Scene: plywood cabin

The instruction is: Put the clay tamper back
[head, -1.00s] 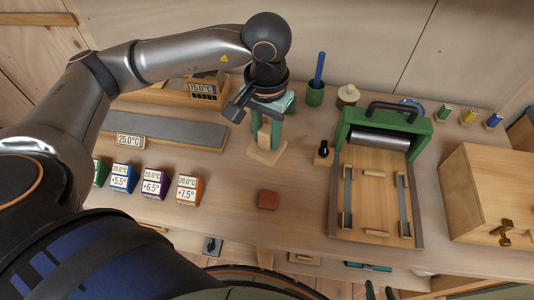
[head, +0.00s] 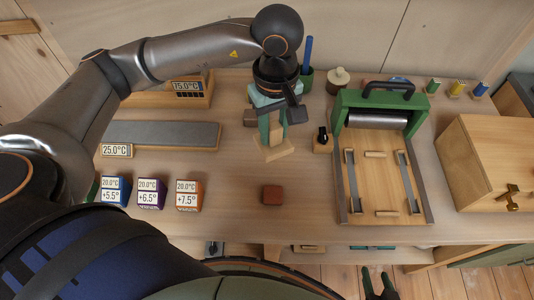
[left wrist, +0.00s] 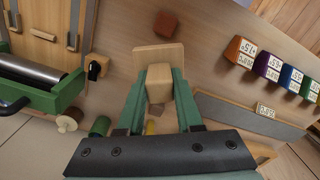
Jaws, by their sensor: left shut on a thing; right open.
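The clay tamper, a pale wooden block on a flat square plate (head: 277,153), is upright below my left gripper (head: 271,130). In the left wrist view, the tamper's plate (left wrist: 151,54) and block (left wrist: 158,83) show between the green fingers of my left gripper (left wrist: 160,80), which is shut on it. I cannot tell whether the plate touches the bench. A small red-brown block (head: 272,195), perhaps clay, lies in front of the tamper; it also shows in the left wrist view (left wrist: 165,25).
A green-framed roller press (head: 349,190) and a wooden cabinet (head: 485,165) stand at right. Several labelled colour blocks (head: 151,193) and a grey slab (head: 165,134) are at left. A green pot (head: 306,77) stands behind. Bench around the red-brown block is clear.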

